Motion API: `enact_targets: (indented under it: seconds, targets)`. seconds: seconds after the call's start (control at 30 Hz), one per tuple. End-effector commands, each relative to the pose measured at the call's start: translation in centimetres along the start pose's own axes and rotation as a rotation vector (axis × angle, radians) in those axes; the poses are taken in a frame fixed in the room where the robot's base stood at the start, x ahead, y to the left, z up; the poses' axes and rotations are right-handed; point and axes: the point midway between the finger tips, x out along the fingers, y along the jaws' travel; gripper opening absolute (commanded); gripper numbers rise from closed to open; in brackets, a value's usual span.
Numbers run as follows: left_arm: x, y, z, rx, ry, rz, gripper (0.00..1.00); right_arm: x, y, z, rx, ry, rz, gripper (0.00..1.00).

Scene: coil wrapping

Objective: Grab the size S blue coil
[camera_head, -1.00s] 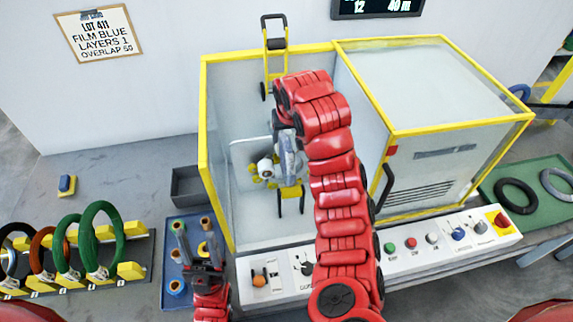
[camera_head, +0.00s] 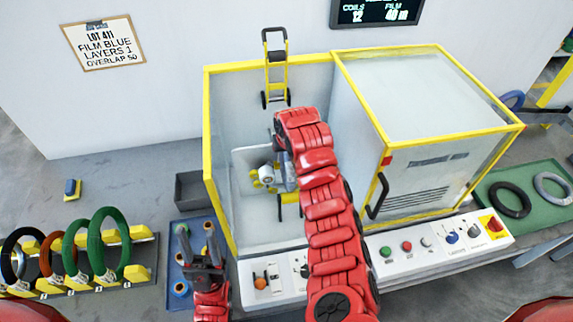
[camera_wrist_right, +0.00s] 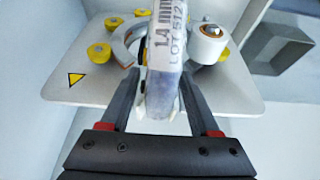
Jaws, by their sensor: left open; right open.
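A blue coil (camera_head: 512,100) shows in part at the far right of the head view, behind the machine; its size cannot be read. My right gripper (camera_wrist_right: 165,90) is open inside the wrapping machine (camera_head: 430,90), its fingers on either side of a grey-white coil (camera_wrist_right: 166,45) marked "1.4 mm" and "LOT 512". Whether the fingers touch it is unclear. My left gripper (camera_head: 200,240) is open and empty above the blue tray (camera_head: 178,300) of film rolls.
Black, orange and green coils (camera_head: 108,242) stand in a rack at left. Black (camera_head: 510,199) and grey (camera_head: 552,188) coils lie on a green mat (camera_head: 535,220) at right. The control panel (camera_head: 420,245) runs along the machine's front. Yellow rollers (camera_wrist_right: 100,53) surround the held-in coil.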

Motion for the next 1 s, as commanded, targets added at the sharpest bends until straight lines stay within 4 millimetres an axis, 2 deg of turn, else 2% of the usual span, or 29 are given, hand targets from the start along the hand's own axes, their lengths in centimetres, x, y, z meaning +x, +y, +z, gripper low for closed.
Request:
enact_targets:
  seconds: [0.07, 0.4, 1.0]
  targets:
    - [-0.02, 0.00, 0.00, 0.000, 0.000, 0.000, 0.50, 0.01, 0.01, 0.01, 0.000, 0.000, 0.000, 0.59]
    - [-0.02, 0.00, 0.00, 0.000, 0.000, 0.000, 0.50, 0.00, 0.02, 0.03, 0.001, -0.001, 0.000, 0.00]
    - [-0.02, 0.00, 0.00, 0.000, 0.000, 0.000, 0.50, 0.00, 0.02, 0.04, 0.001, -0.002, 0.000, 0.00]
